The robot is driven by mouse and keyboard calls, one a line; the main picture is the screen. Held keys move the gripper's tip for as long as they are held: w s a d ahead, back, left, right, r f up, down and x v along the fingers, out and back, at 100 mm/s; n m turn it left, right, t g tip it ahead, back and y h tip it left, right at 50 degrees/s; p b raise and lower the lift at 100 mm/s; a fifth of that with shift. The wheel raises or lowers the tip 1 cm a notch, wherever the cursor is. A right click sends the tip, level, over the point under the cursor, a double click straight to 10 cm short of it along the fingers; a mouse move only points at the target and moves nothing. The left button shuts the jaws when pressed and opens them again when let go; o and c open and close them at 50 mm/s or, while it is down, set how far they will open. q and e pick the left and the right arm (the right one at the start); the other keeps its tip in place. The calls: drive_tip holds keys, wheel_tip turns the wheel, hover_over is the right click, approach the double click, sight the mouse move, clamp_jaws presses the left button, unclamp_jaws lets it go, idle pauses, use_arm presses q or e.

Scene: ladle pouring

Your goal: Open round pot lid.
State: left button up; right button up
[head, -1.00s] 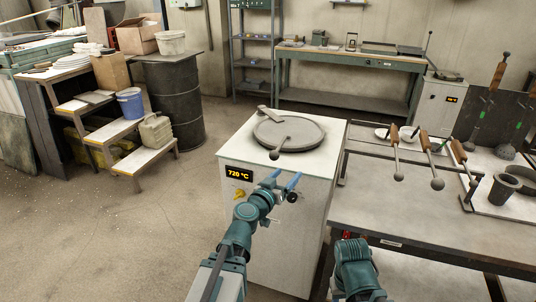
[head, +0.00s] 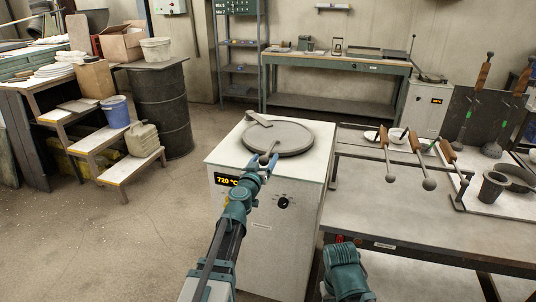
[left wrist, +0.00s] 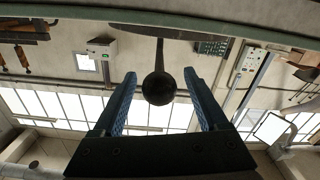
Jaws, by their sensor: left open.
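The round grey lid (head: 285,137) lies flat on top of the white furnace, which has a 720 °C display. A rod with a dark ball knob (left wrist: 158,88) sticks out from the lid's near side. My left gripper (head: 262,161) is open at the furnace's front top edge, with its blue fingers around the knob's place. In the left wrist view the knob sits between the two open fingers (left wrist: 160,95), with gaps on both sides. Part of my right arm shows at the bottom of the head view, but its gripper is not visible.
The white furnace (head: 265,215) has a flat top around the lid. To the right, a grey table (head: 430,215) carries a rack with several ladles (head: 390,165). A stepped stand (head: 110,150) and a dark drum (head: 165,110) stand at the left. Open floor lies at front left.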

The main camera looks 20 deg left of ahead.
sight(268, 153)
use_arm(q)
drive_tip(key=shift+w+d, duration=0.1)
drive_tip(key=shift+w, duration=2)
clamp_jaws()
